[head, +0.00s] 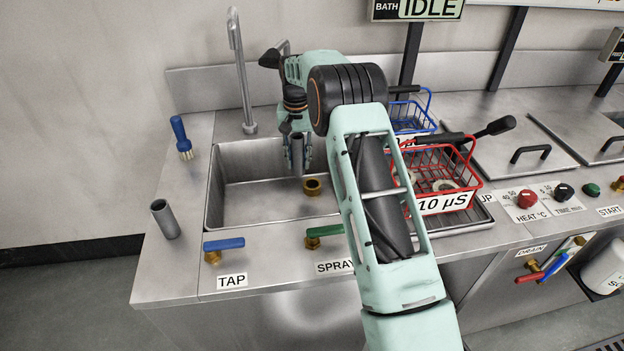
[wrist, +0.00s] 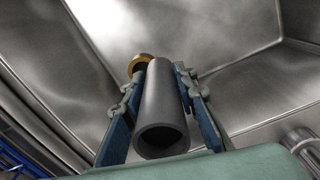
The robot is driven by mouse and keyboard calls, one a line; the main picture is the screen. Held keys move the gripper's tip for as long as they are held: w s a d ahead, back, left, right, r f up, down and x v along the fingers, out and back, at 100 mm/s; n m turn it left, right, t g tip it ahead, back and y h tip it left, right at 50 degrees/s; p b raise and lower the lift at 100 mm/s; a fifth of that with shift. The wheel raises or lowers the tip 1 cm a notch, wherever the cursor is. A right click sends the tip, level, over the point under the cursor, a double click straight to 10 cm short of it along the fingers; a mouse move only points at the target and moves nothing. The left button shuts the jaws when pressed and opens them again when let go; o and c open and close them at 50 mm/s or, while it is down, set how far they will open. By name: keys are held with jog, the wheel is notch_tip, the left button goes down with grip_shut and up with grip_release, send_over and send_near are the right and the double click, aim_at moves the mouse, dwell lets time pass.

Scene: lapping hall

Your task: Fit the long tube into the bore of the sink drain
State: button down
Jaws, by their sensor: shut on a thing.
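The long grey tube (head: 297,158) is upright in my gripper (head: 301,150), over the sink basin. In the wrist view the tube (wrist: 161,100) lies between the two fingers of my gripper (wrist: 159,82), its open near end facing the camera. The brass sink drain (head: 312,187) stands on the basin floor, with a dark bore in its top. In the head view it is just right of and below the tube's lower end. In the wrist view the drain (wrist: 140,62) shows past the tube's far end, to its left, partly hidden. The tube looks apart from the drain.
The steel sink (head: 228,187) has a tall faucet (head: 240,75) behind it. A shorter grey tube (head: 168,221) and a blue brush (head: 181,138) stand on the left counter. Blue (head: 223,244) and green (head: 325,230) valve handles line the front. A red basket (head: 455,165) stands right.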

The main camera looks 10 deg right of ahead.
send_over(311, 187)
jog(key=s, duration=0.2)
notch_tip(311, 187, down, 5)
notch_tip(311, 187, down, 3)
jog(key=shift+f+b, duration=0.1)
jog(key=shift+b, duration=0.3)
jog(key=shift+s+f, duration=0.15)
jog(key=shift+f, duration=0.3)
jog(key=c, duration=1.5)
grip_release()
jog(key=shift+f, duration=0.15)
jog(key=shift+c, duration=0.2)
jog(key=shift+w, duration=0.2)
